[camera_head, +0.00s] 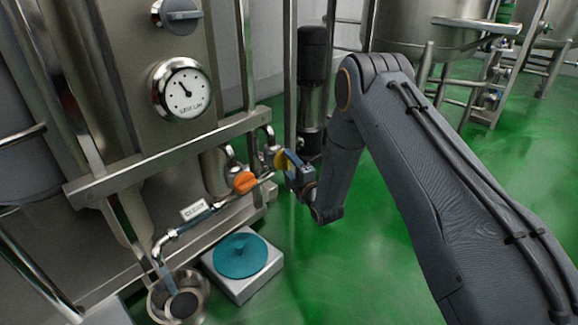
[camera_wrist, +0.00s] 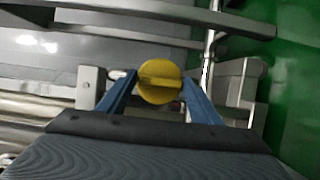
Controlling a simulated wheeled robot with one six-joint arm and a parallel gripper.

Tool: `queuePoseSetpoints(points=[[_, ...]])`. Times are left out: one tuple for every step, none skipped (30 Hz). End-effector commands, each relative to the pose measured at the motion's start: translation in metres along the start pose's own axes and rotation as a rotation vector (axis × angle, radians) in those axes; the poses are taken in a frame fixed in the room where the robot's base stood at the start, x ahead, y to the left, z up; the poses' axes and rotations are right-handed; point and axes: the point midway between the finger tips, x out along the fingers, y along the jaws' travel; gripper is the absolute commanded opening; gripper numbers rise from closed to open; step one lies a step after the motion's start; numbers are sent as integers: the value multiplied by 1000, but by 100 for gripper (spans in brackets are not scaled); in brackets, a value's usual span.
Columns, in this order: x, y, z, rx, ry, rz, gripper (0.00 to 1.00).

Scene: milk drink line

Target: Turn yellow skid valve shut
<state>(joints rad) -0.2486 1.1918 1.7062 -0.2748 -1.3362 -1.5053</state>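The yellow skid valve (camera_head: 281,160) is a round yellow knob on the low pipework, partly hidden by my gripper in the head view. In the wrist view the yellow knob (camera_wrist: 160,82) faces me, with its raised grip bar lying nearly level across the picture. My gripper (camera_head: 290,158) is at the knob from the right. In the wrist view the blue fingers of my gripper (camera_wrist: 159,78) stand apart, one on each side of the knob, very close to its rim. Whether they touch it is not clear.
An orange valve knob (camera_head: 244,182) sits just left on the same pipe. A steel frame rail (camera_head: 170,155) runs above. A teal disc (camera_head: 241,255) on a white block and a steel pot (camera_head: 205,291) stand below. A dark-topped column (camera_head: 312,60) rises behind. Green floor is clear at right.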

Motion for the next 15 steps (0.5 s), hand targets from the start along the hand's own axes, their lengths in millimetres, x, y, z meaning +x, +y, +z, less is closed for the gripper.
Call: queuePoseSetpoints(points=[[0,0,0,1,0,-1,36],[0,0,0,2,0,-1,36],[0,0,0,4,0,-2,36],[0,0,0,7,0,-3,36],[0,0,0,10,0,-5,36],[0,1,0,17,0,-7,36],[0,1,0,24,0,-10,36],[-1,1,0,33,0,-14,36],[-1,2,0,46,0,-20,36],[-1,2,0,58,0,-25,36],[-1,2,0,72,0,-31,36],[-1,3,0,92,0,-39,36],[-1,4,0,110,0,-46,36],[-1,4,0,128,0,-55,36],[-1,5,0,155,0,-65,36]])
